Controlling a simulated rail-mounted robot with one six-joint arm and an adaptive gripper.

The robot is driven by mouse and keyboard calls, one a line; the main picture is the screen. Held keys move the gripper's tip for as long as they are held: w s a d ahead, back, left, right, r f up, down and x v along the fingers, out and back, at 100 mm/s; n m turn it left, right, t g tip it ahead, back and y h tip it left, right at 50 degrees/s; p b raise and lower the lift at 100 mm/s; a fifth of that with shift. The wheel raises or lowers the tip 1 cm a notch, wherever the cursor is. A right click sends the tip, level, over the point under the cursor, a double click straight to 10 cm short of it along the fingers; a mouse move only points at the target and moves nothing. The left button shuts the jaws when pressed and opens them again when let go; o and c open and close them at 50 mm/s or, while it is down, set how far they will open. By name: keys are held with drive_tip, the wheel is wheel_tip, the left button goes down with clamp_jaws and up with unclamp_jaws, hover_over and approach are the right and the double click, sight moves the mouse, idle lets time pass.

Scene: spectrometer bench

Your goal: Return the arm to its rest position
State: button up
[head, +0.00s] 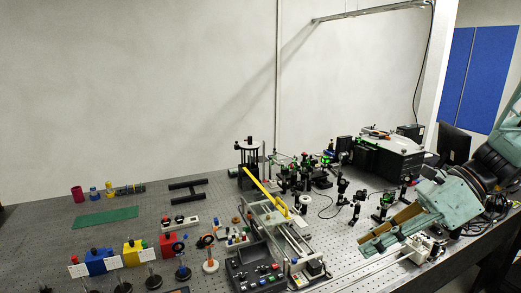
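My arm comes in from the right edge in the head view, in teal with a dark joint. Its end, my gripper (375,242), points down and left over the right part of the bench. Tan strips show along it. From this angle I cannot make out a gap between the fingertips, and I see no object clearly held. The perforated optical bench (225,262) lies below it.
A white rail-like unit (415,248) is close to my gripper. Optics posts (357,207) and a dark box (388,158) stand behind.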

drive_tip(key=s+a+r+n+t+h+b, duration=0.1)
drive_tip(key=s+r+n+h, duration=0.1)
drive_tip(key=s+n, duration=0.5)
drive_tip(key=s+a+r+n+t+h+b, duration=0.1)
drive_tip(key=s+n+h, duration=0.3)
drive_tip(key=s+n, duration=0.4)
drive_tip(key=s+a+r+n+t+h+b, duration=0.1)
drive_tip(key=s+a+r+n+h+b, duration=0.1)
drive_tip(key=s+n, duration=0.5)
drive_tip(key=s+a+r+h, duration=0.1)
drive_tip(key=s, duration=0.2)
drive_tip(key=shift+s+a+r+n+h, duration=0.2)
drive_tip(key=shift+r+n+h, duration=0.1)
drive_tip(key=shift+n, duration=0.1)
